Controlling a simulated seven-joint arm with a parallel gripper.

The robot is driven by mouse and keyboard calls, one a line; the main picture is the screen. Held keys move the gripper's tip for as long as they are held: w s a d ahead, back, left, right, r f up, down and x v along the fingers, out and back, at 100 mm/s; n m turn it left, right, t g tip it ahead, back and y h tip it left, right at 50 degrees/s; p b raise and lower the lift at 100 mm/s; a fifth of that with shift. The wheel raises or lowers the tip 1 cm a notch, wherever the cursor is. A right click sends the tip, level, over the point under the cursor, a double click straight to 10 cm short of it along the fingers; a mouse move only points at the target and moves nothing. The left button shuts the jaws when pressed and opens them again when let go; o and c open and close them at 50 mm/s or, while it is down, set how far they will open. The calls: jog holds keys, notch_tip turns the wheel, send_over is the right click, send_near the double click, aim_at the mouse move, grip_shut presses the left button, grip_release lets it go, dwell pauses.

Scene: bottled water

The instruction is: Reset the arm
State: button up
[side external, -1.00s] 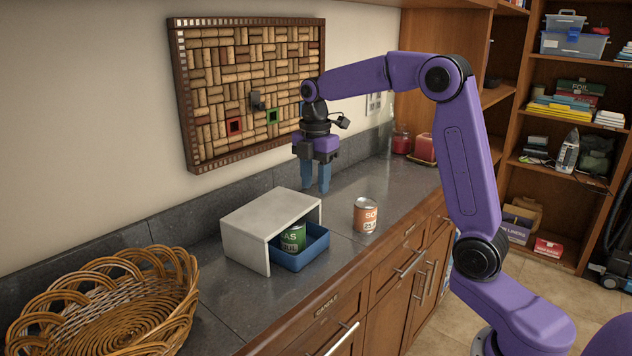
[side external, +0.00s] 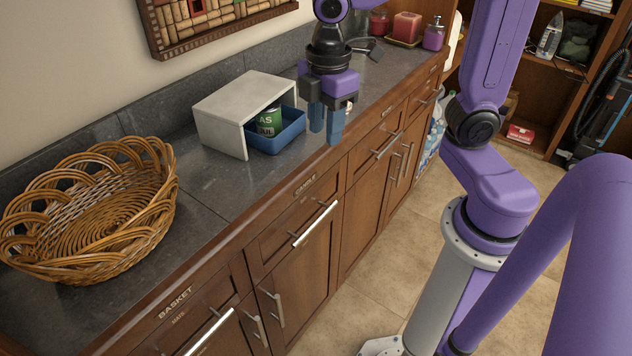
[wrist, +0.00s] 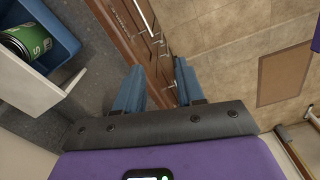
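My gripper (side external: 326,135) hangs pointing down over the front part of the counter, right of the blue bin, in the side external view. In the wrist view my gripper (wrist: 158,68) has its two blue fingers apart, with nothing between them but the cabinet fronts and counter edge below. A green can (side external: 268,121) sits in the blue bin (side external: 290,137), partly under a white open-fronted box (side external: 222,134). The green can (wrist: 30,42) also shows in the wrist view. The orange-labelled can is not clearly visible now; my gripper may hide it.
A wicker basket (side external: 90,215) stands on the counter (side external: 200,180) at the left. A cork board (side external: 215,20) hangs on the wall. Cabinet handles (side external: 315,222) stick out below the counter edge.

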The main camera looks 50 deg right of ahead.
jog(key=s+d+f+m, duration=0.2)
jog(key=s+f, duration=0.2)
jog(key=s, duration=1)
jog(key=shift+s+m, duration=0.15)
jog(key=shift+m, duration=0.15)
